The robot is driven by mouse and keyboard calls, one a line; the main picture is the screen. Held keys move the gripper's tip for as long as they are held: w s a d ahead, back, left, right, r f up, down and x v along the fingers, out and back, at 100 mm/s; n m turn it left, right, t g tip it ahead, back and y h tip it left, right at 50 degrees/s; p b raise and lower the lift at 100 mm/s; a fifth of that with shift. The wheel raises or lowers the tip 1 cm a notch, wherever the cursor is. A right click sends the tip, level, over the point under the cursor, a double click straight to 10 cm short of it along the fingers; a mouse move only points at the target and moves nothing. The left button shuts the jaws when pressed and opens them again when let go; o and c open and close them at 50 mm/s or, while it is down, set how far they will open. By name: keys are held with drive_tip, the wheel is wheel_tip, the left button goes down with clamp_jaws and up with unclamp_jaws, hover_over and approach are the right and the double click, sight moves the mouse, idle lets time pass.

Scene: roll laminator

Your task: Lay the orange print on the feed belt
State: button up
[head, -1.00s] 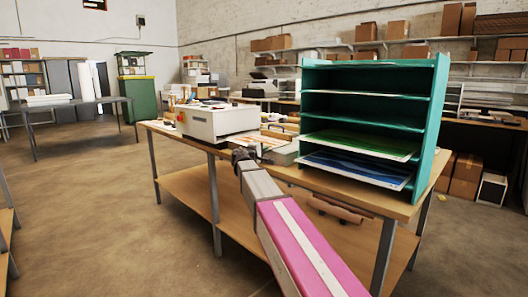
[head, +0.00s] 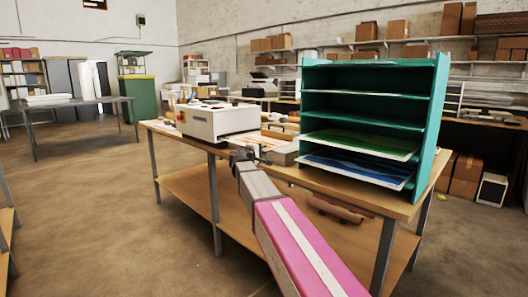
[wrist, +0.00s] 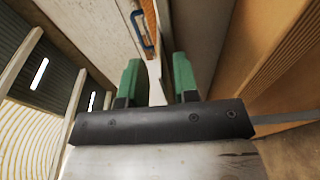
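My gripper (head: 241,155) is at the table's front edge, just right of and in front of the white laminator (head: 220,122). The wrist view shows its two green fingertips (wrist: 157,80) apart, with a gap between them. A pale strip shows in the gap; I cannot tell what it is. The feed belt cannot be clearly told apart from the pale machine parts (head: 282,154) right of my gripper.
A teal rack (head: 437,110) stands on the table's right, with a green print (head: 360,144) and a blue print (head: 355,167) on its lower shelves. The wooden table (head: 375,200) has a lower shelf.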

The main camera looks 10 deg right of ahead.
drive_tip(key=v, duration=1.1)
drive_tip(key=s+d+f+m+g+y, duration=0.1)
drive_tip(key=s+d+f+g+y, duration=0.2)
drive_tip(key=f, duration=0.5)
drive_tip(key=s+d+f+m+g, duration=0.2)
drive_tip(key=s+d+f, duration=0.25)
drive_tip(key=f, duration=0.35)
drive_tip(key=s+d+f+m+g+y, duration=0.1)
drive_tip(key=s+d+f+g+y, duration=0.2)
drive_tip(key=f, duration=0.6)
drive_tip(key=s+a+f+m+g+y, duration=0.1)
drive_tip(key=s+f+m+g+y, duration=0.3)
drive_tip(key=s+f, duration=1.1)
drive_tip(key=s+m+y, duration=0.1)
drive_tip(key=s+y, duration=0.1)
drive_tip(key=s, duration=0.1)
drive_tip(key=shift+a+g+y, duration=0.35)
drive_tip(key=shift+g+y, duration=0.05)
